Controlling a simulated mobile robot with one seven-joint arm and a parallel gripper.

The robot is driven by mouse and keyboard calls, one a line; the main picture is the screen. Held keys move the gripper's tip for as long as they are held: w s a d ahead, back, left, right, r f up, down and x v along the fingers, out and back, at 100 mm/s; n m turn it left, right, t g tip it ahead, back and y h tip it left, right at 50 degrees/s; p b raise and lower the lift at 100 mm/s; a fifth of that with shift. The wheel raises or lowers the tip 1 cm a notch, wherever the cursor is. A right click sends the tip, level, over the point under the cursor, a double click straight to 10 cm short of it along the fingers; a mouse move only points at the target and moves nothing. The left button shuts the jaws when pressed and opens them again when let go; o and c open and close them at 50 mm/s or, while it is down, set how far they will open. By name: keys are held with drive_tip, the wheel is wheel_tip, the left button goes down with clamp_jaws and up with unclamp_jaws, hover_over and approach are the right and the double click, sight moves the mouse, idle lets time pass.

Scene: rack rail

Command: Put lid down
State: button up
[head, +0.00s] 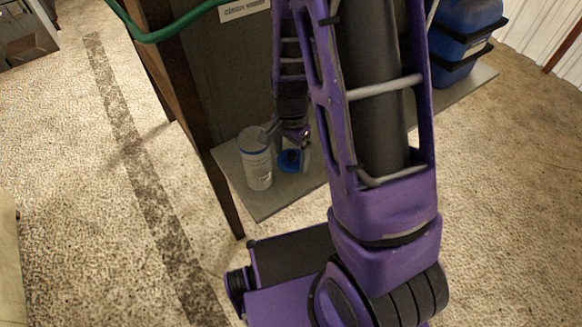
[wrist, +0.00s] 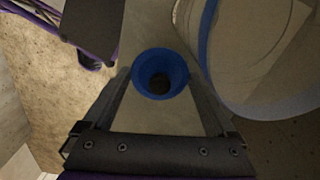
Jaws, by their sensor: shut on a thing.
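My gripper (head: 288,148) is low over the grey shelf board, shut on the blue lid (head: 289,161). In the wrist view the lid (wrist: 160,62) is a small blue round piece with a dark centre, between the two fingertips. Whether its underside touches the board is hidden. A clear, whitish canister (head: 257,165) with a blue rim stands upright just left of my gripper in the head view. In the wrist view the canister (wrist: 262,60) is large at the right, close beside the right finger, with a gap to the lid.
The grey board (head: 262,206) has bare room in front of the canister. A dark upright panel with a wooden post (head: 195,100) rises behind at the left. Blue bins (head: 462,40) stand at the back right. A green hose (head: 165,32) crosses the top left.

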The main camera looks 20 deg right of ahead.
sight(291, 161)
drive_tip(key=shift+f+b, duration=0.55)
drive_tip(key=shift+f, duration=1.75)
drive_tip(key=shift+f, duration=0.25)
drive_tip(key=o, duration=1)
drive_tip(key=shift+r, duration=0.1)
wheel_tip(291, 161, up, 12)
drive_tip(key=p, duration=0.3)
drive_tip(key=shift+r, duration=0.15)
